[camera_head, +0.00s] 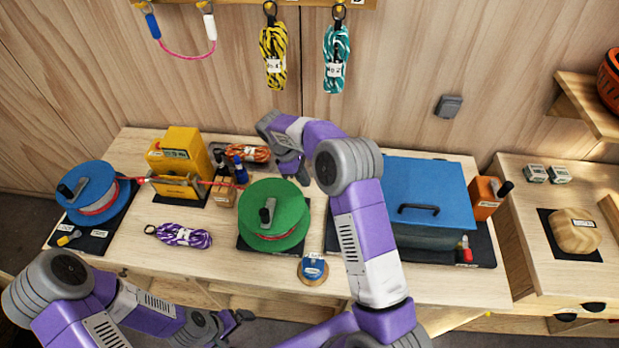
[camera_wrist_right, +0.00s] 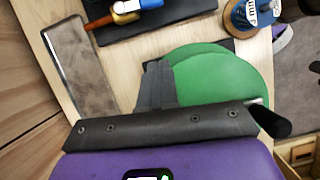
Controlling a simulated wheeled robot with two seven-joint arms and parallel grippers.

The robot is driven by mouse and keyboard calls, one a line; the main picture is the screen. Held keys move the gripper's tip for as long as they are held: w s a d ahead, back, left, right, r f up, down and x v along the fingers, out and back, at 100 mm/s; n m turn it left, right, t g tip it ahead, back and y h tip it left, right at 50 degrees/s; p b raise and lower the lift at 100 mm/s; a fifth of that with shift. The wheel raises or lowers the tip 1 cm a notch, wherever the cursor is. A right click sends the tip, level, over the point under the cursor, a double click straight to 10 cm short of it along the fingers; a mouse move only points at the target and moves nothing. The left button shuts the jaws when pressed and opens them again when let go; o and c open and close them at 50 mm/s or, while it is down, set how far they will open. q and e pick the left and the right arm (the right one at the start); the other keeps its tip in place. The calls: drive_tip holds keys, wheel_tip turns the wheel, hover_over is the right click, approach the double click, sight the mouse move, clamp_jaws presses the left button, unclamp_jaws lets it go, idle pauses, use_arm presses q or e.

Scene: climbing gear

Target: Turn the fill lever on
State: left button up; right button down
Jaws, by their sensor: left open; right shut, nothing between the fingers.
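A lidded blue tank (camera_head: 430,190) stands on a black mat at the right of the bench. A small red lever-like part (camera_head: 465,252) is at its front right foot. In the right wrist view, an orange-red lever-like handle (camera_wrist_right: 99,22) with a brass fitting lies at the top edge beside blue parts; I cannot tell for certain which is the fill lever. My right gripper (camera_head: 291,172) is shut and empty, above the bench behind the green reel; its fingers show in the right wrist view (camera_wrist_right: 155,85), apart from the handle. My left gripper (camera_head: 232,325) is open and empty before the bench.
The green reel (camera_head: 270,212) and a round blue item (camera_head: 313,267) stand left of the tank. My right arm hides the tank's left side. An orange box (camera_head: 485,198) stands right of the tank. A yellow device (camera_head: 180,150) and blue reel (camera_head: 88,190) are at left.

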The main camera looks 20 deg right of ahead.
use_arm(q)
drive_tip(key=shift+s+r+p, duration=0.15)
drive_tip(key=shift+r+p, duration=0.35)
drive_tip(key=shift+s+r+p, duration=0.15)
drive_tip(key=shift+r+p, duration=0.35)
use_arm(e)
drive_tip(key=s+d+f, duration=0.5)
drive_tip(key=f, duration=0.3)
drive_tip(key=shift+d+f, duration=0.25)
drive_tip(key=shift+d, duration=0.15)
drive_tip(key=shift+s, duration=0.1)
use_arm(q)
drive_tip(key=shift+f+b, duration=0.6)
use_arm(e)
drive_tip(key=shift+s+d+n+t, duration=0.3)
drive_tip(key=shift+s+d+n, duration=0.25)
drive_tip(key=shift+s+n, duration=0.2)
drive_tip(key=shift+w, duration=0.15)
